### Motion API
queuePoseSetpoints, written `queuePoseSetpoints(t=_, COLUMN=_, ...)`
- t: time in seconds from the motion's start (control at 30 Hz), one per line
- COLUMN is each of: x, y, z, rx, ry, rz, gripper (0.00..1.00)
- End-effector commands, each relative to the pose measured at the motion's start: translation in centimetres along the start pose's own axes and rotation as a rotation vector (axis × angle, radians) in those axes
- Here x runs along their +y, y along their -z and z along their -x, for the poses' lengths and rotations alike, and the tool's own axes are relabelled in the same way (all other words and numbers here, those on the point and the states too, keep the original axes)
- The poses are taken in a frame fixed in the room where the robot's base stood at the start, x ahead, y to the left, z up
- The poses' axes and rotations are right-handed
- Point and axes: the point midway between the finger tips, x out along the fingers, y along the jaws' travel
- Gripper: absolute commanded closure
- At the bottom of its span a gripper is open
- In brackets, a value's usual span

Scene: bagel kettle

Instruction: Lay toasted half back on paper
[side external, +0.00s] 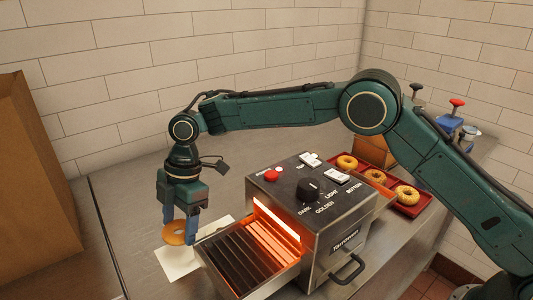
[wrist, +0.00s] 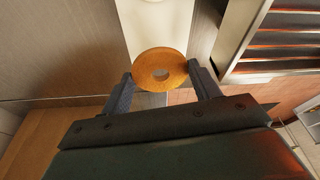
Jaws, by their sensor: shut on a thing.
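The toasted half (side external: 174,234) is a round orange-brown bagel half with a hole in its middle. My gripper (side external: 180,236) is shut on it, and the wrist view shows the toasted half (wrist: 160,68) between the two fingertips. The white paper (side external: 178,264) lies on the steel counter below and around the bagel half in the side view. In the wrist view the paper (wrist: 158,22) runs up from behind the bagel half. I cannot tell whether the bagel half touches the paper.
The toaster (side external: 340,232) glows orange inside, and its slatted rack (side external: 245,262) sticks out close to the right of my gripper. A red tray (side external: 420,208) with several bagels stands behind the toaster. A brown paper bag (side external: 38,180) stands at the left. Counter left of the paper is clear.

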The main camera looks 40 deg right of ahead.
Motion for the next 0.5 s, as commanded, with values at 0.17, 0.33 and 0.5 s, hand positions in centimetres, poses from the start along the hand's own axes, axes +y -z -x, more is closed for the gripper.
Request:
queuePoseSetpoints(t=0.17, x=-0.03, y=0.12, z=-0.08, rx=0.000, ry=0.001, rz=0.005, gripper=0.63)
queuePoseSetpoints(t=0.33, x=-0.02, y=0.02, z=-0.33, rx=0.000, ry=0.001, rz=0.004, gripper=0.63)
queuePoseSetpoints(t=0.5, x=-0.03, y=-0.17, z=-1.03, rx=0.000, ry=0.002, rz=0.004, gripper=0.63)
